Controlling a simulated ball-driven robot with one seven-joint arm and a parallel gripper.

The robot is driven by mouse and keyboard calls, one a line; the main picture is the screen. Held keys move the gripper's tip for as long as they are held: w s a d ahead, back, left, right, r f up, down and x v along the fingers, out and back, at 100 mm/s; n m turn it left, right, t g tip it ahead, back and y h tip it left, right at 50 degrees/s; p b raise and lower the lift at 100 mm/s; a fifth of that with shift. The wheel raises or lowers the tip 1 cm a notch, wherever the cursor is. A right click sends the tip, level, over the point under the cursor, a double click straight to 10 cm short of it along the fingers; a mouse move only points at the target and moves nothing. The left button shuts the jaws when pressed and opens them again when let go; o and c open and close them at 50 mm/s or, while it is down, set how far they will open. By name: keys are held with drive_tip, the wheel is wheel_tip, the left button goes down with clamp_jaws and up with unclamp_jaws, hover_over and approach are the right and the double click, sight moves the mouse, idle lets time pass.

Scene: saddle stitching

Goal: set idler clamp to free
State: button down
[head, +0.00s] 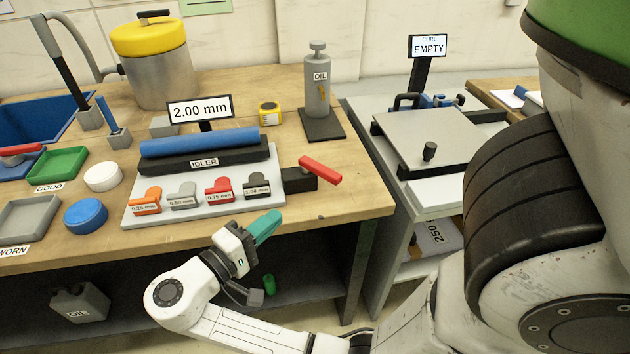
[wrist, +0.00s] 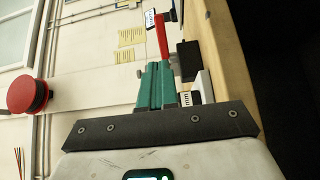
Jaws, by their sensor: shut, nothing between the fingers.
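The idler station has a blue roller (head: 200,141) behind a black block labelled IDLER (head: 240,155), on a pale plate (head: 135,200). At its right end is the clamp, a black block (head: 297,182) with a red lever (head: 320,169) that slants to the right and toward the front. My gripper (head: 266,227) has teal fingers, shut and empty, in front of the clamp near the table's front edge, apart from the lever. In the wrist view the red lever (wrist: 161,38) and black block (wrist: 188,62) show beyond the shut teal fingertips (wrist: 155,75).
Several gauge tabs (head: 182,196) stand along the front of the plate, left of my gripper. A display reading 2.00 mm (head: 201,109) stands behind the roller. The bench's right front corner (head: 365,205) is bare.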

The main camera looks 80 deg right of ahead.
sight(324, 177)
drive_tip(key=p+x, duration=0.6)
drive_tip(key=x, duration=0.8)
drive_tip(key=shift+t, duration=0.3)
